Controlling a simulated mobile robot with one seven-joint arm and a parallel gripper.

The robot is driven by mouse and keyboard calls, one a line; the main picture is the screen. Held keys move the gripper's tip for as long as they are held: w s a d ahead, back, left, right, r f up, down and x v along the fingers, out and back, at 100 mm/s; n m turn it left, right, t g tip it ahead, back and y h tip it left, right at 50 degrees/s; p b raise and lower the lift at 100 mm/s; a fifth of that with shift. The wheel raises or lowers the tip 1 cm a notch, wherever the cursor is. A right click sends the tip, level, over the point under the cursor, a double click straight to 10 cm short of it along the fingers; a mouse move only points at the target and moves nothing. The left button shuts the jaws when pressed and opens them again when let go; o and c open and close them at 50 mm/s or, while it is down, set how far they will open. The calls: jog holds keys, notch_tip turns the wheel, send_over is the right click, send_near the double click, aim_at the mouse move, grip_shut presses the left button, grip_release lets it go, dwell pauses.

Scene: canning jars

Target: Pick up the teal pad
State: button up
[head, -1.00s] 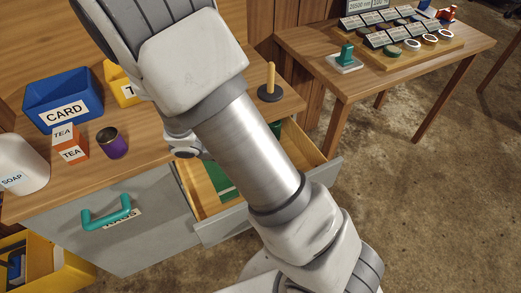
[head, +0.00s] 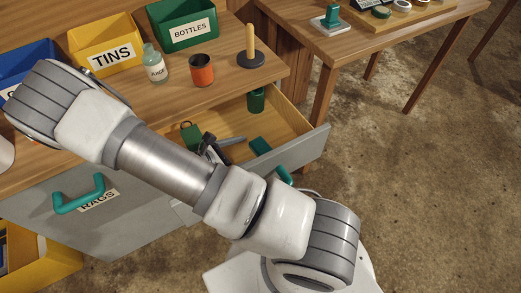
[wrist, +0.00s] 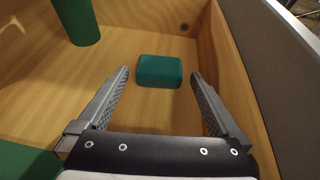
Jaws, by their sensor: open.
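The teal pad (wrist: 159,71) is a small rounded block lying on the wooden floor of the open drawer. In the head view the pad (head: 260,147) shows near the drawer's front panel, to the right of my gripper. My gripper (wrist: 159,75) is open and empty inside the drawer area. In the wrist view its two grey fingers stand on either side of the pad, which appears just beyond and between the fingertips. I see no contact. In the head view my arm hides part of the gripper and the left of the drawer.
A green cylinder (head: 256,100) stands in the drawer's back corner, and a green block (head: 190,135) is left of my gripper. The drawer's front panel (head: 312,150) is close to the pad. The counter above holds a red cup (head: 201,70), a bottle (head: 155,65) and bins.

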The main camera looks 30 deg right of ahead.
aim_at(261, 146)
jog(key=b+x, duration=0.1)
jog(key=x, duration=0.6)
jog(key=shift+r+b, duration=0.1)
jog(key=shift+b, duration=0.3)
